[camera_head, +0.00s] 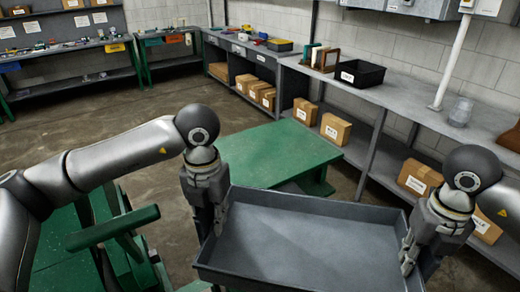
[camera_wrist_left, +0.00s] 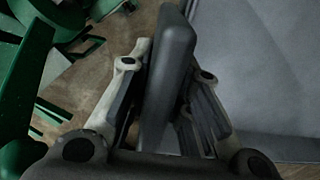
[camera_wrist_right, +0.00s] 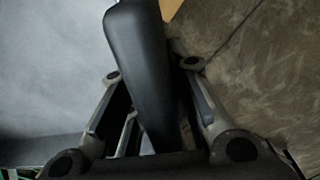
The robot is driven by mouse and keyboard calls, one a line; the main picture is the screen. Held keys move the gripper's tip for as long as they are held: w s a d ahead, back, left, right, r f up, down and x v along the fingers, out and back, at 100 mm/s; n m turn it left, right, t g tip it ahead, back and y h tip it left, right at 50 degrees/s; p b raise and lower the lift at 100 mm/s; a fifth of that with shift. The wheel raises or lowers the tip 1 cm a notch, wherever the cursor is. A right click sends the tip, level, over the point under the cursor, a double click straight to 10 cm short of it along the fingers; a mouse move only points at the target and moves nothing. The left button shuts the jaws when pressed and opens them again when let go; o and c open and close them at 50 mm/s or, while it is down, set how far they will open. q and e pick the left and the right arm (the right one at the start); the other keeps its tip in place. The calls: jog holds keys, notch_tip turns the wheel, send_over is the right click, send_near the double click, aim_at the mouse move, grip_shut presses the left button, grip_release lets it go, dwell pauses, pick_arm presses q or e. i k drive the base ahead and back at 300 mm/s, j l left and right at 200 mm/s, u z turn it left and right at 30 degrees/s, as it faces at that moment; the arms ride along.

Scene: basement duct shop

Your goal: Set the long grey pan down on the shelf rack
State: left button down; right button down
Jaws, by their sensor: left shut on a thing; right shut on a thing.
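The long grey pan (camera_head: 310,235) is an empty, shallow rectangular tray with low walls, held in front of me, open side up. My left gripper (camera_head: 218,222) is shut on its left wall; in the left wrist view the fingers straddle the wall's rim (camera_wrist_left: 170,70). My right gripper (camera_head: 408,250) is shut on its right wall, and the right wrist view shows that rim (camera_wrist_right: 138,60) between the fingers. The pan's near edge runs out of the head view. A grey shelf unit (camera_head: 410,113) runs along the right wall, beyond the pan; I cannot tell whether it is the named rack.
A green table (camera_head: 275,150) stands just beyond the pan. The shelf top holds a black bin (camera_head: 358,74), frames and a clear jar (camera_head: 460,112), with bare stretches between. Cardboard boxes (camera_head: 335,129) sit on its lower level. Green metalwork (camera_head: 115,228) stands at left. Open floor lies behind.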

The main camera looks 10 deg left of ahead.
aim_at(275, 174)
jog(key=i+j, duration=0.3)
jog(key=i, duration=0.15)
jog(key=i+j, duration=0.3)
jog(key=i, duration=0.15)
